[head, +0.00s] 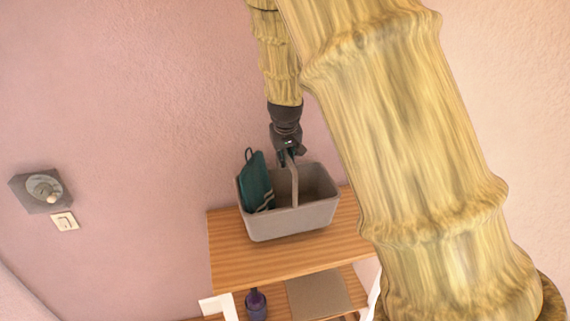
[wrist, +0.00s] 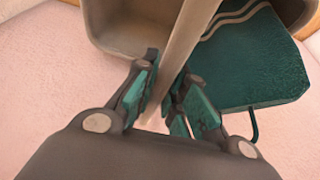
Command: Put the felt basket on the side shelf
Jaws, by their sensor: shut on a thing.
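The felt basket (head: 290,222) is a grey, open-topped tub with a tall handle. In the head view it is at the wooden side shelf's (head: 225,250) top board, upright; I cannot tell whether its base touches the wood. My gripper (head: 287,158) is above the basket, shut on its handle, which also shows between the fingers in the wrist view (wrist: 180,50). The green-padded fingertips (wrist: 165,100) are on either side of the handle. A teal cloth-like item (head: 257,182) with pale stripes and a loop sits in the basket's left part; it also shows in the wrist view (wrist: 255,65).
Below the top board is a lower shelf with a dark purple bottle (head: 256,303) and a flat brownish panel (head: 318,293). A pink wall stands behind the shelf. A grey wall box with a dial (head: 42,190) and a white switch (head: 64,221) are at left.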

